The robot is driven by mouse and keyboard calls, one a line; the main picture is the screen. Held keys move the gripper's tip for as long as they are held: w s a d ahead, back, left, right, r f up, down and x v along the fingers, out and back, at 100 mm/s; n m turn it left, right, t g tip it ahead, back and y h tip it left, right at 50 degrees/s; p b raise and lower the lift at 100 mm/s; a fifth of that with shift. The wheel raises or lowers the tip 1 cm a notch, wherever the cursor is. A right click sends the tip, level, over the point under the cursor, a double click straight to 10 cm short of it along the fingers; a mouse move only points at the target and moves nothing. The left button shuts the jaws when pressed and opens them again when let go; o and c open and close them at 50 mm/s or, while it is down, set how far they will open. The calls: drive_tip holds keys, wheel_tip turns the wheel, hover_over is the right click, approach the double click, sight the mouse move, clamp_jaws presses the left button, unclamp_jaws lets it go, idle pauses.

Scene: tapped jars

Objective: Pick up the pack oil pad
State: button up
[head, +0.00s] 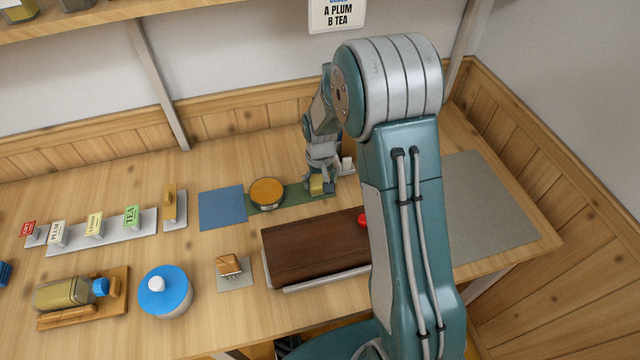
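No label in the head view names the oil pad, so I cannot tell for sure which thing it is. A small yellow block (317,184) sits on the green mat (292,196), right by my gripper (334,178). A small tan block (228,264) rests on a grey square plate (235,277) nearer the front. My gripper points down over the right end of the green mat. Its fingers are small and partly overlap the yellow block, so I cannot tell whether they touch or grip it.
A round orange-topped jar (267,191) stands left of the yellow block, beside a blue mat (222,208). A dark brown board (312,250), a blue-lidded pot (165,290) and a lying bottle (65,293) are nearer. The grey mat (485,205) at right looks clear.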

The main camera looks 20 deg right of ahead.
sight(320, 180)
idle(0.3)
wheel_tip(320, 180, up, 10)
drive_tip(key=o, duration=0.6)
drive_tip(key=c, duration=0.5)
